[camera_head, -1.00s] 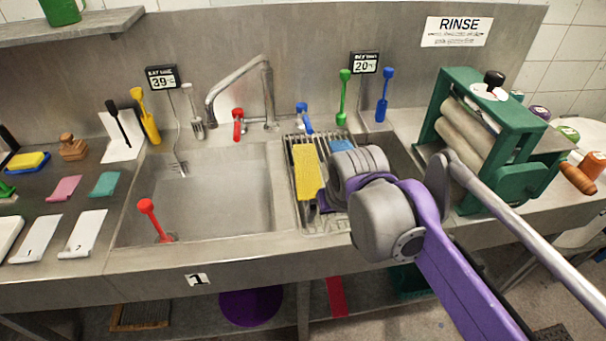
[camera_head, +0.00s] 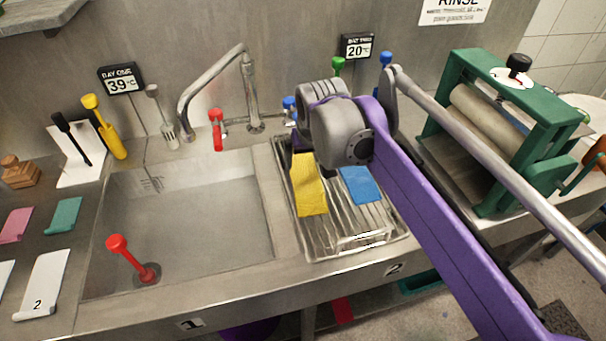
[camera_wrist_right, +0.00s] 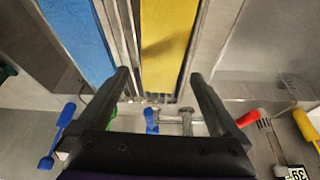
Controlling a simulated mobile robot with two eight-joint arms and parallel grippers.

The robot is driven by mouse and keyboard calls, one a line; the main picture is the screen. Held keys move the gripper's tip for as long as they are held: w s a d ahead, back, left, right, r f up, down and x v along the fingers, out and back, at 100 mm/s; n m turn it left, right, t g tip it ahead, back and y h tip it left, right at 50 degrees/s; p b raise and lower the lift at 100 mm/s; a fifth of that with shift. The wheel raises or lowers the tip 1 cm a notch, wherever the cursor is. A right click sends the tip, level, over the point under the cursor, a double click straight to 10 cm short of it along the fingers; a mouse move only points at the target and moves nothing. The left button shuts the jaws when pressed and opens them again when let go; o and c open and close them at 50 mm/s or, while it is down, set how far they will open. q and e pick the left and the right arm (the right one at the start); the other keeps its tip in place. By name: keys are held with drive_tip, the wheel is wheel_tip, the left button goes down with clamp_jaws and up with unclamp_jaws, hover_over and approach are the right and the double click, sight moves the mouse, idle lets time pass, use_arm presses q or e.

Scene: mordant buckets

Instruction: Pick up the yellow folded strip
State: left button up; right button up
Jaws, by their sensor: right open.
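The yellow folded strip (camera_head: 309,185) lies on the wire rack over the right sink, at the rack's left side. In the right wrist view the yellow strip (camera_wrist_right: 168,45) runs up to the top edge, beyond the space between the fingers. My right gripper (camera_wrist_right: 161,75) is open and empty, its two dark fingers spread apart. In the head view its grey wrist is over the back of the rack, at the strip's far end, and hides most of the fingers. My left gripper is not in view.
A blue strip (camera_head: 360,185) lies on the rack (camera_head: 350,241) just right of the yellow one. A faucet (camera_head: 250,95) stands behind, and a green roller press (camera_head: 490,190) is at right.

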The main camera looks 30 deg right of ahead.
sight(304, 173)
drive_tip(key=shift+x, duration=0.85)
drive_tip(key=b+x, duration=0.1)
drive_tip(key=x, duration=0.4)
drive_tip(key=shift+a, duration=0.15)
drive_tip(key=shift+c, duration=0.3)
drive_tip(key=c, duration=1.1)
drive_tip(key=shift+r, duration=0.1)
